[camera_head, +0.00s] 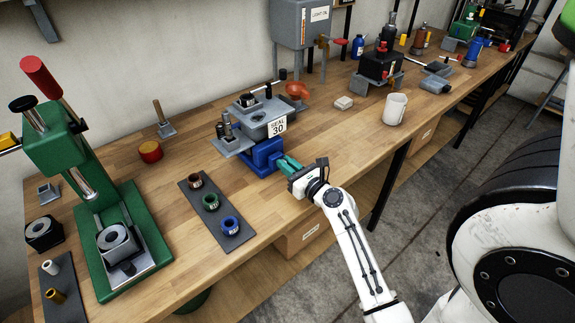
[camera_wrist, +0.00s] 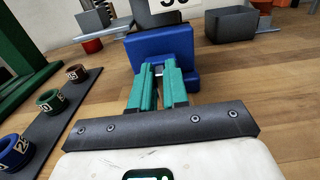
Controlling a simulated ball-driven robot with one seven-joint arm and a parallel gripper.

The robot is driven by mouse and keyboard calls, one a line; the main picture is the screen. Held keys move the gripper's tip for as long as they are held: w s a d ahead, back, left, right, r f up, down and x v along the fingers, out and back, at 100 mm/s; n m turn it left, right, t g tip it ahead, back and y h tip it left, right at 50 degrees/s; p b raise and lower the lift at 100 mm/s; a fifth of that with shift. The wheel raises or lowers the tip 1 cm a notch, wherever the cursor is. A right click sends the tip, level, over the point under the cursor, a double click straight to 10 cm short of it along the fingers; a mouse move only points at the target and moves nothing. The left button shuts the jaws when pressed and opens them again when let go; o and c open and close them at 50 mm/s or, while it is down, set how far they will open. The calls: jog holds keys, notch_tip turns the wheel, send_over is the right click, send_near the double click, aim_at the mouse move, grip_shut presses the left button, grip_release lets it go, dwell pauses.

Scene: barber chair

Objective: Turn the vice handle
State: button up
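The blue vice (camera_head: 262,155) stands at the bench's front edge, below a grey plate with a "SEAL 30" sign. In the wrist view its blue body (camera_wrist: 160,44) fills the middle, straight ahead of my gripper. My gripper (camera_head: 282,162) has teal fingers that reach to the vice's front face. In the wrist view the fingers are close together with a narrow gap, and a small pale metal piece shows between their tips. It may be part of the vice handle, but the fingers hide most of it. I cannot tell whether they grip it.
A dark tray (camera_head: 213,208) with numbered rings lies left of the vice. A green press (camera_head: 100,215) stands further left. A white mug (camera_head: 394,109) and a grey block (camera_head: 343,103) stand to the right. Bare bench lies right of my gripper.

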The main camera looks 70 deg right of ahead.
grip_shut()
jog(key=shift+n, duration=0.3)
jog(key=n, duration=0.1)
jog(key=n+b, duration=0.1)
jog(key=n, duration=0.1)
jog(key=shift+w+a+f+n, duration=0.15)
jog(key=shift+w+a+n, duration=0.05)
jog(key=shift+a+n, duration=0.15)
jog(key=n, duration=0.1)
jog(key=n+b, duration=0.1)
jog(key=n, duration=0.1)
jog(key=shift+w+a+f+n, duration=0.15)
jog(key=shift+a+f+n, duration=0.05)
jog(key=shift+n, duration=0.05)
jog(key=n+b, duration=0.1)
jog(key=n, duration=0.2)
jog(key=n+b, duration=0.1)
jog(key=n, duration=0.1)
jog(key=shift+w+a+f+b, duration=0.1)
jog(key=shift+a+f+b, duration=0.15)
jog(key=shift+f+b, duration=0.15)
jog(key=shift+f+n+b, duration=0.15)
jog(key=shift+n+b, duration=0.4)
jog(key=shift+n, duration=0.55)
jog(key=shift+f+n+b, duration=0.1)
jog(key=shift+n+b, duration=0.4)
jog(key=shift+n, duration=0.6)
